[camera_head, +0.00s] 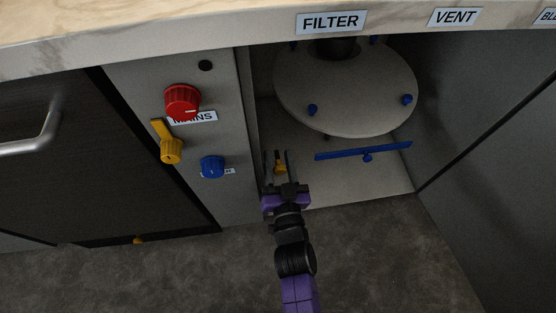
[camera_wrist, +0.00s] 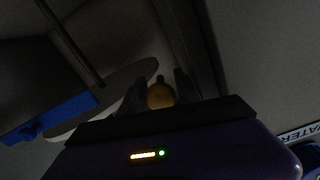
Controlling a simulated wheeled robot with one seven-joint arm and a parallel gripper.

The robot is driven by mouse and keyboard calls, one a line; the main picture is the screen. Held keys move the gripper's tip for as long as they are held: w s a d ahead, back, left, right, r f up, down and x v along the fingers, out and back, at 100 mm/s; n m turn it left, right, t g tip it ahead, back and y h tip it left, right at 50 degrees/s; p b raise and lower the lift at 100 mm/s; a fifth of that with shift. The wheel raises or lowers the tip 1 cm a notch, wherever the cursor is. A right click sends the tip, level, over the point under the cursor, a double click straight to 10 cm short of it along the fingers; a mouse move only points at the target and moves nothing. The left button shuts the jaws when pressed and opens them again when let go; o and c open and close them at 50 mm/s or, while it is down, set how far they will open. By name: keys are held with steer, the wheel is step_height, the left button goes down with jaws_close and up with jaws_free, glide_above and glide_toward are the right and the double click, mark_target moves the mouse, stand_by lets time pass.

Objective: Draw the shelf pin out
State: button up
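A small yellow pin (camera_head: 279,169) with a rounded end, which I take for the shelf pin, is at the left side of the open bay under the counter. It also shows in the wrist view (camera_wrist: 160,95), between my fingers. My gripper (camera_head: 277,163) reaches up into the bay with its two dark fingers apart, one on each side of the pin. In the head view a gap shows beside the pin, and I see no clear grip on it. The pin's far end is hidden.
A round pale plate (camera_head: 345,95) with blue knobs hangs above right of my gripper. A blue bar (camera_head: 362,151) lies below it. The left panel carries a red knob (camera_head: 182,99), a yellow lever (camera_head: 170,149) and a blue knob (camera_head: 212,166). Open floor (camera_head: 390,250) lies in front.

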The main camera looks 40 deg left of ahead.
steer(key=shift+w+a, duration=0.1)
jaws_close()
stand_by(1.4)
